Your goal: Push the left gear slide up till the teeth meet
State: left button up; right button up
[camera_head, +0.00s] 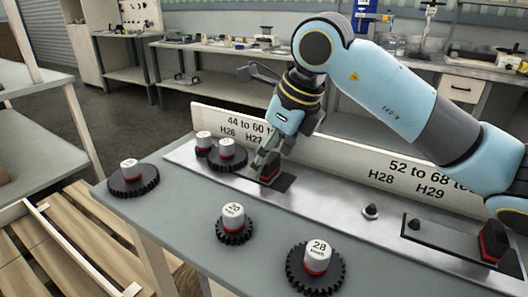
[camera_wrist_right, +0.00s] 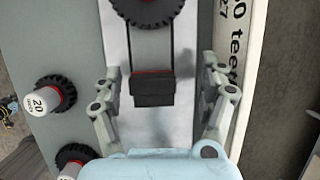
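The left gear slide has a black block with a red band (camera_head: 268,174) on the metal plate (camera_head: 330,210). The block also shows in the right wrist view (camera_wrist_right: 152,90), joined by dark rails to a black gear (camera_wrist_right: 147,12). In the head view that gear (camera_head: 227,158) has a white hub and sits close to another white-hubbed gear (camera_head: 204,142); I cannot tell whether their teeth touch. My right gripper (camera_wrist_right: 160,80) is open, its fingers apart on both sides of the block, with gaps visible. In the head view it (camera_head: 266,162) partly hides the block. My left gripper is out of view.
Loose gears lie on the table: one at the left (camera_head: 133,182), a 20-tooth one (camera_head: 233,222) and a 28-tooth one (camera_head: 316,272). A bare post (camera_head: 370,212) and a right slide (camera_head: 450,238) are farther right. A white label board (camera_head: 345,160) stands behind the plate.

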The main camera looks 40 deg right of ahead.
jog(key=shift+s+a+f+y, duration=0.3)
jog(key=shift+s+a+f, duration=0.2)
jog(key=shift+a+f, duration=0.25)
jog(key=shift+s+d+r, duration=0.1)
jog(key=shift+s+r, duration=0.1)
jog(key=shift+r, duration=0.1)
jog(key=v, duration=0.3)
jog(key=shift+s, duration=0.15)
jog(key=shift+d+r, duration=0.9)
jog(key=shift+r, duration=0.15)
jog(key=shift+s+a+r, duration=0.1)
jog(key=shift+r, duration=0.8)
jog(key=shift+s+a+r, duration=0.1)
jog(key=shift+s+r, duration=0.05)
jog(key=shift+r, duration=0.7)
